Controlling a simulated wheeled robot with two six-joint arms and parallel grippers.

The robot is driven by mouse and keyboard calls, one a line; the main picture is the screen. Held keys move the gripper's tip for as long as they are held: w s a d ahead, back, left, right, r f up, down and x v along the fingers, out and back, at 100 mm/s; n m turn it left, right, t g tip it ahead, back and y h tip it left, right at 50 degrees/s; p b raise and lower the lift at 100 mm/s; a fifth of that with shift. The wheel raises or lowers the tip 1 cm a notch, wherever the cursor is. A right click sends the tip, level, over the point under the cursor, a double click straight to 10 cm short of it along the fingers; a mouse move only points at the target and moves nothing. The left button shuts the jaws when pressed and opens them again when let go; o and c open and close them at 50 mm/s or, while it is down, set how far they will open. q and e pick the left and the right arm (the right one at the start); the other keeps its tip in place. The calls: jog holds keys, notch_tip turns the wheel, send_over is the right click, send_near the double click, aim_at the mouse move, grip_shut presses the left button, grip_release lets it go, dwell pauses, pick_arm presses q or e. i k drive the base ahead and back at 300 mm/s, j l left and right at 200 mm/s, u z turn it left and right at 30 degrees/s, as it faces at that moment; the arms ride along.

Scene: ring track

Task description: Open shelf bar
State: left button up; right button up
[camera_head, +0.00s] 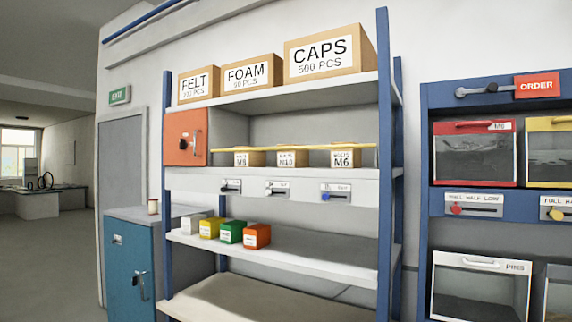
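The shelf bar is a long yellow bar (225,150) across the front of the middle shelf (290,183). It runs level from the orange panel (186,137) at the left to the right blue post (384,200). Behind it stand several small labelled boxes, including the M6 box (343,158) and the box in the middle (291,158). The bar crosses in front of their upper parts. Neither of my grippers shows in the head view.
Large cartons (326,52) stand on the top shelf. Small coloured boxes (257,236) stand on the lower shelf. A blue cabinet (131,262) is at the left and a blue rack with bins (474,152) at the right. Open floor (50,270) lies far left.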

aim_at(362, 145)
jog(key=i+j, duration=0.1)
jog(key=i, duration=0.5)
jog(key=i+j, duration=0.15)
jog(key=i, duration=0.4)
jog(key=k+l+u, duration=0.1)
jog(key=u, duration=0.15)
jog(key=k+l+u, duration=0.15)
jog(key=l+u, duration=0.15)
